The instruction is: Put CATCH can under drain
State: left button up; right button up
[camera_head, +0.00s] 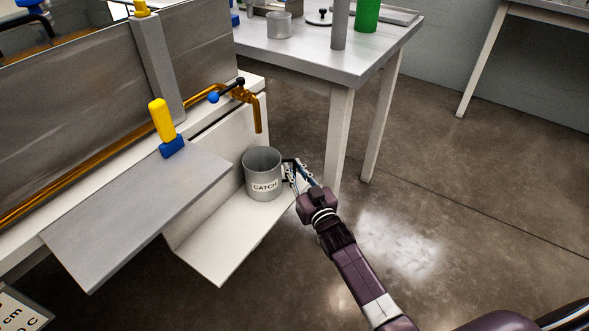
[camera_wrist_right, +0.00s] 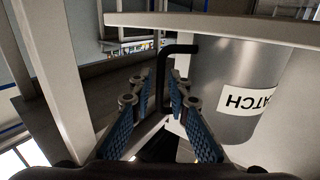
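The CATCH can (camera_head: 263,178) is a grey metal cylinder, upright on a low white shelf (camera_head: 222,240). Its label faces the head camera. The brass drain spout (camera_head: 257,118) points down, just above the can's open top. My right gripper (camera_head: 289,172) is at the can's right side. In the right wrist view, the can (camera_wrist_right: 228,75) appears upside down with its black handle (camera_wrist_right: 161,75). The fingers of my right gripper (camera_wrist_right: 155,88) stand apart on either side of the handle, with visible gaps. My left gripper is not in view.
A brass valve with a blue knob (camera_head: 213,97) joins the spout. A grey-topped table (camera_head: 300,62) stands behind. The floor (camera_head: 460,190) at right is clear.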

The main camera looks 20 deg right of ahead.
jog(key=shift+o, duration=0.3)
jog(key=shift+r, duration=0.15)
jog(key=shift+s, duration=0.2)
jog(key=shift+s+d+p, duration=0.1)
jog(key=shift+s+p, duration=0.4)
jog(key=shift+s, duration=0.7)
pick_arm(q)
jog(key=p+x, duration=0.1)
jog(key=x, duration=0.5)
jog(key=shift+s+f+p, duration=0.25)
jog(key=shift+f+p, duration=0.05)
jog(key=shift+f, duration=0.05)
pick_arm(e)
jog(key=s+f+g, duration=0.5)
jog(key=s, duration=0.7)
jog(key=s+f+g, duration=0.4)
jog(key=s+g, duration=0.1)
jog(key=s, duration=0.7)
jog(key=s+a+f+n+g+h, duration=0.1)
jog(key=s+f+g, duration=0.3)
jog(key=s, duration=0.8)
jog(key=shift+s+f+g, duration=0.35)
jog(key=shift+f+g, duration=0.05)
jog(key=shift+f, duration=0.45)
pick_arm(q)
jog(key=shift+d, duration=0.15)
pick_arm(e)
jog(key=shift+a, duration=0.1)
